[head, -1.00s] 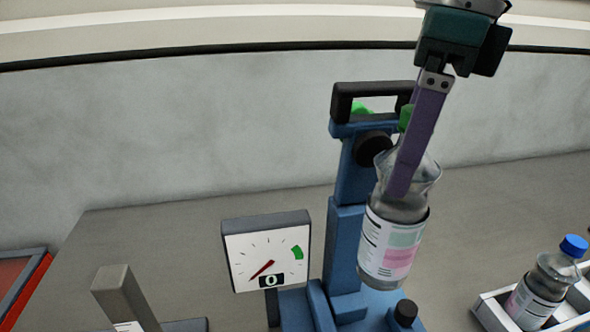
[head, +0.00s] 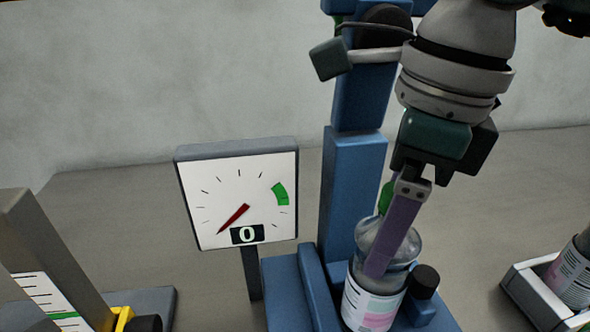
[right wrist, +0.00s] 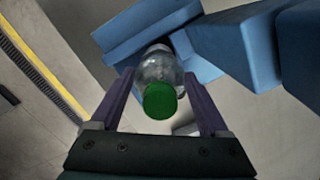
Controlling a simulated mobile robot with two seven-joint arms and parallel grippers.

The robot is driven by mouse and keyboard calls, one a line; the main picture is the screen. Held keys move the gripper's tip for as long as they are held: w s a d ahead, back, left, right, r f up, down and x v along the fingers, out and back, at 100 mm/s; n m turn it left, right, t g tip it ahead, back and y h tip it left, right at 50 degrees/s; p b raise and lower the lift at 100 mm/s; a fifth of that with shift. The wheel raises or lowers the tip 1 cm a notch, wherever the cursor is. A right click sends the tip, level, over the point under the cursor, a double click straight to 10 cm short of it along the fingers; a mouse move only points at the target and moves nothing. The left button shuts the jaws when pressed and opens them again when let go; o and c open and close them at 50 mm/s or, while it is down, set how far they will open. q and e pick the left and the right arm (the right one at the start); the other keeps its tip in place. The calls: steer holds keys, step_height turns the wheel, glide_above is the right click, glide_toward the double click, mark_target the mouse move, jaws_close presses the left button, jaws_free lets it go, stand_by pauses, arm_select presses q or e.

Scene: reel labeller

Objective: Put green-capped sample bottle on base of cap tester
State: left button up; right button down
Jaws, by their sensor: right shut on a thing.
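The green-capped sample bottle (head: 373,300) is clear with a white, green and pink label. My right gripper (head: 378,262) is shut on its upper part, its purple fingers on either side. The bottle is at the blue base (head: 289,291) of the cap tester, in front of its blue column (head: 352,190). Whether the bottle's bottom touches the base is cut off below the head view. In the right wrist view the green cap (right wrist: 160,101) faces the camera between the fingers, with the blue base (right wrist: 150,31) beyond. My left gripper is not in view.
A dial gauge (head: 238,195) reading 0 stands left of the column. A black knob (head: 425,281) is just right of the bottle. A white tray (head: 530,293) with another labelled bottle (head: 574,277) is at right. A grey post with a scale (head: 45,255) stands at left.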

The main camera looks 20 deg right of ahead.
steer(key=shift+w, duration=0.1)
steer(key=shift+f, duration=0.2)
jaws_free()
steer(key=shift+r+p, duration=0.25)
steer(key=shift+p, duration=0.05)
steer(key=r, duration=0.7)
steer(key=s+d+r+b, duration=0.1)
steer(key=r, duration=0.3)
steer(key=shift+s+r, duration=0.1)
steer(key=shift+r, duration=0.2)
